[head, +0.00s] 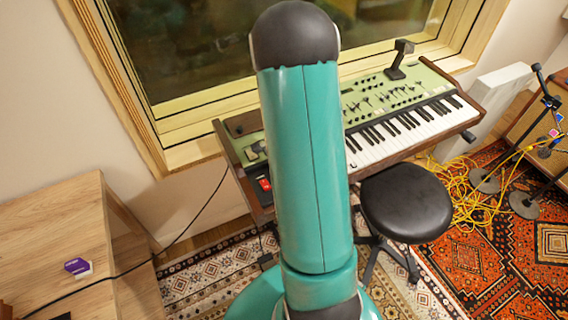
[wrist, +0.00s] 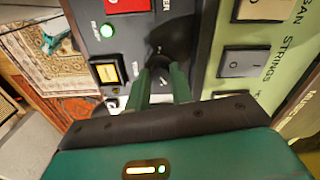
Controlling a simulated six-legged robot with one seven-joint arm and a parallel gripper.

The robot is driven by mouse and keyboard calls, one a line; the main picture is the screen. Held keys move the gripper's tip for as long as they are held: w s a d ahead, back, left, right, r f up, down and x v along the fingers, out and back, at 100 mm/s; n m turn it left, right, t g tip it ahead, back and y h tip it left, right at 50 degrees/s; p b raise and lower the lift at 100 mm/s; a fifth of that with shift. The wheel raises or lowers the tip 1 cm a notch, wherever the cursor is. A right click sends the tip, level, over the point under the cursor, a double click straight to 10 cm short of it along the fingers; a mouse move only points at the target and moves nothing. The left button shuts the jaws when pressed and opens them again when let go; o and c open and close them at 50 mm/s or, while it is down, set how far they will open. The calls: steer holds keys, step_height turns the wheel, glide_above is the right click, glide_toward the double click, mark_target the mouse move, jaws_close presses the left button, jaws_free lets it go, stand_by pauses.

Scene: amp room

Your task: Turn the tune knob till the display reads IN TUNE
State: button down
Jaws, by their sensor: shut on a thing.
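My gripper (wrist: 162,88) shows in the wrist view, its two green fingers shut on the dark tune knob (wrist: 162,62) on the black control panel (wrist: 207,18). The fingers hide part of the knob, and its pointer position is hard to tell. In the head view, my teal arm covers the gripper and the knob. The keyboard instrument (head: 437,82) has a green top and stands below the window. No IN TUNE text can be read in either view. A small amber-lit square (wrist: 107,72) sits left of the knob.
A black stool (head: 405,202) stands before the keys. A wooden table (head: 50,225) is at left, yellow cables (head: 462,195) at right.

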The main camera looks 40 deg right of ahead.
steer(key=shift+m, duration=0.6)
steer(key=c, duration=1.2)
jaws_free()
steer(key=shift+c, duration=0.2)
step_height(320, 180, up, 14)
steer(key=shift+a, duration=0.1)
